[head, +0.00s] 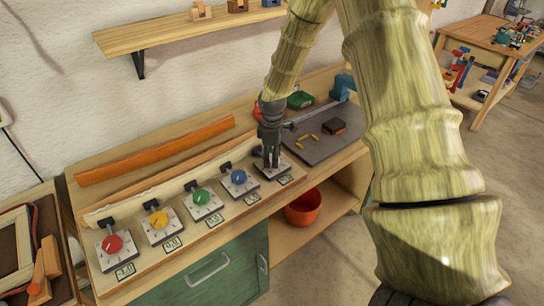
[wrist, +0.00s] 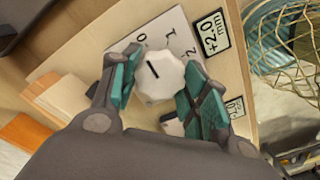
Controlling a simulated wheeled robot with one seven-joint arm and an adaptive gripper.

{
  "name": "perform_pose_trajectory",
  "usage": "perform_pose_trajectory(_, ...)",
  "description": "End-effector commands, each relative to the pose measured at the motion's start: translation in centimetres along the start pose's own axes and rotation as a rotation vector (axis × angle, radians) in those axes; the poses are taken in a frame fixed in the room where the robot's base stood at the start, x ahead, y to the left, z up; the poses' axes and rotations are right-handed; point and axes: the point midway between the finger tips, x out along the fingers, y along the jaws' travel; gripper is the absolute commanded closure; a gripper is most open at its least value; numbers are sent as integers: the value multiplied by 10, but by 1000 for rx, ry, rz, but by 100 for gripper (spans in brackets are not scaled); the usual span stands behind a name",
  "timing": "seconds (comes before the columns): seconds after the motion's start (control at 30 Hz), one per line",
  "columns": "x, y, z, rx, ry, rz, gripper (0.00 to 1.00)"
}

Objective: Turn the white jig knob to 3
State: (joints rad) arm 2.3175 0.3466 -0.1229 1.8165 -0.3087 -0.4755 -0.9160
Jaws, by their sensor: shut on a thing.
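The white knob (wrist: 160,78) sits on its pale dial plate (wrist: 176,42) in the wrist view, between the green-padded fingers of my gripper (wrist: 155,88). My gripper is shut on the knob from both sides. The knob's black line points up and left, roughly toward the 0. The 0, 1 and 2 show on the plate; a 3 is not readable. In the head view my gripper (head: 271,160) points down onto the rightmost dial plate (head: 263,172) of the row and hides the white knob.
Blue (head: 239,177), green (head: 202,197), yellow (head: 159,219) and red (head: 112,243) knobs stand in a row to the left. An orange lath (head: 155,150) lies behind them. A dark mat (head: 315,145) lies to the right. A +2.0 mm label (wrist: 212,32) is beside the white knob's plate.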

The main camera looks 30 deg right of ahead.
Motion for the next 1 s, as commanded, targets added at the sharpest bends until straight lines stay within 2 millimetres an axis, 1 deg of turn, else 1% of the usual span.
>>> perform_pose_trajectory(0.17, -1, 1, 0, 56, 0, 1, 79)
perform_pose_trajectory(0.37, -1, 1, 0, 188, 0, 3, 79)
perform_pose_trajectory(1.0, -2, 2, -1, 791, 2, 3, 79)
